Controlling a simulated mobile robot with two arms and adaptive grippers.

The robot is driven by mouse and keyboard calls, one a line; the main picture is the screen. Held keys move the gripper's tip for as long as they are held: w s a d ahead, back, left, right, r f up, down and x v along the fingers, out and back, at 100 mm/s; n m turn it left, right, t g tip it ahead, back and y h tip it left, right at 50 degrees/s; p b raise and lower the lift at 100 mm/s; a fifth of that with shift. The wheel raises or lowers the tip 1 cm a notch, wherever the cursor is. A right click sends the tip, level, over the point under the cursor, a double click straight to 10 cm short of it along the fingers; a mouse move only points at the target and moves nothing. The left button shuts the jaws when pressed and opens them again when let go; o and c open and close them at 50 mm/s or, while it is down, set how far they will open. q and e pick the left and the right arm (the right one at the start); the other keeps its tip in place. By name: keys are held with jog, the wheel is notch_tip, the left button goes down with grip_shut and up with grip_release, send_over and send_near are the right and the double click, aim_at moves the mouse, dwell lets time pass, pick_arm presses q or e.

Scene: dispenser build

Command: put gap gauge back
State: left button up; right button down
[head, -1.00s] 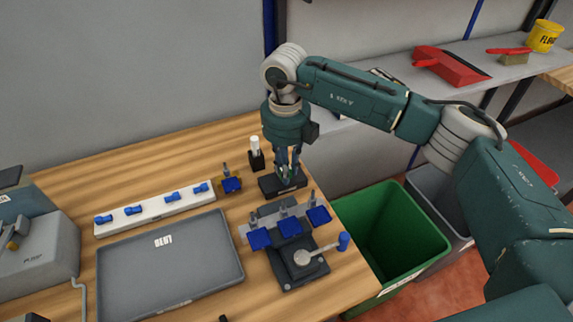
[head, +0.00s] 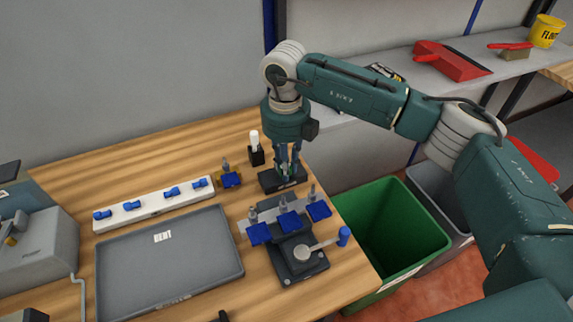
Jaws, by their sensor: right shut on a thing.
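My right gripper (head: 287,167) points straight down, its fingers shut over a low black block (head: 271,186) near the back right of the wooden bench. The gap gauge is between the fingers, mostly hidden by them; only a small greenish part shows low down. I cannot tell whether the gauge touches the block. My left gripper is not in view.
Close in front stands a fixture (head: 300,265) with blue pads and a blue-knobbed lever. A black holder with a white-topped item (head: 255,148) stands behind left. A grey tray (head: 170,270) and white rack (head: 153,205) lie left. A green bin (head: 405,235) is off the bench's right edge.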

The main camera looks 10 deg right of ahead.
jog(key=shift+f+b, duration=0.5)
jog(key=shift+f, duration=0.15)
jog(key=c, duration=1.2)
grip_release()
jog(key=shift+r, duration=0.2)
jog(key=shift+r+p, duration=1.7)
jog(key=shift+r, duration=1.65)
jog(key=shift+d, duration=0.1)
